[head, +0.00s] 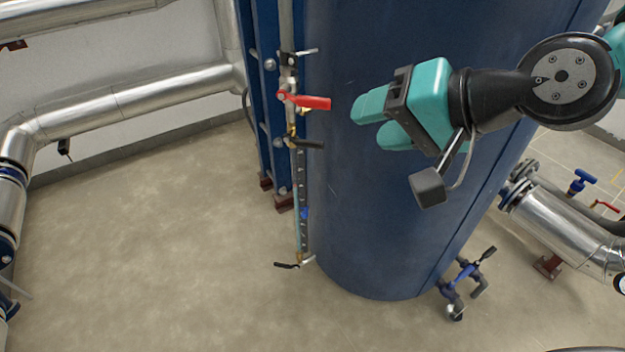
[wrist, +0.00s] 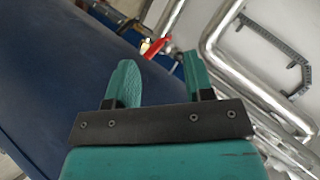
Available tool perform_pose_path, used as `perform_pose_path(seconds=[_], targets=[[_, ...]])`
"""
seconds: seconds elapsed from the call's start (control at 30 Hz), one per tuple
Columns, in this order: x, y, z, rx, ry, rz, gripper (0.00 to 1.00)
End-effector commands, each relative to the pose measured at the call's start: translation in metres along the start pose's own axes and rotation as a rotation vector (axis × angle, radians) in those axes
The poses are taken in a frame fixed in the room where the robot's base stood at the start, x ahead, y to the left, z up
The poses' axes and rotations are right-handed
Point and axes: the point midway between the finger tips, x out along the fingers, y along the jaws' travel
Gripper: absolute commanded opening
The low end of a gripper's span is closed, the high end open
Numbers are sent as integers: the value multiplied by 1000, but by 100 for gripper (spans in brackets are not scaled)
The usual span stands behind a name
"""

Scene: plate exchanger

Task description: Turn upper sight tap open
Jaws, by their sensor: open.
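A sight gauge (head: 301,205) stands upright along the left side of the blue tank. The upper sight tap has a black lever (head: 308,144) at the gauge's top, pointing right and roughly level. Just above it is a valve with a red lever (head: 315,102), also pointing right. My gripper (head: 375,121) is open and empty, to the right of both levers and apart from them, in front of the tank. In the wrist view the red lever (wrist: 154,48) shows beyond and between my open fingers (wrist: 160,68); I cannot make out the black lever there.
The blue tank (head: 400,230) fills the space behind my gripper. A lower tap with a black lever (head: 287,265) sits at the gauge's bottom. A small grey lever (head: 307,52) is above the red one. Silver pipes (head: 130,100) run at left; floor there is clear.

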Motion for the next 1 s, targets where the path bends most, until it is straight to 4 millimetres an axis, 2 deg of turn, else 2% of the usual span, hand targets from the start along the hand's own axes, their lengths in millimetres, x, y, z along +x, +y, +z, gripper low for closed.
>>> perform_pose_path(seconds=[0.03,0.2,0.4,0.5,0.6,0.73,0.87,1.0], targets=[[30,31,12,47,38,-28,48],[80,75,15,222,186,-147,48],[127,128,17,419,345,-296,48],[142,149,16,496,408,-361,48],[150,163,16,553,453,-411,48],[154,171,14,594,487,-450,48],[158,169,8,605,496,-461,48],[173,160,-5,605,493,-460,48]])
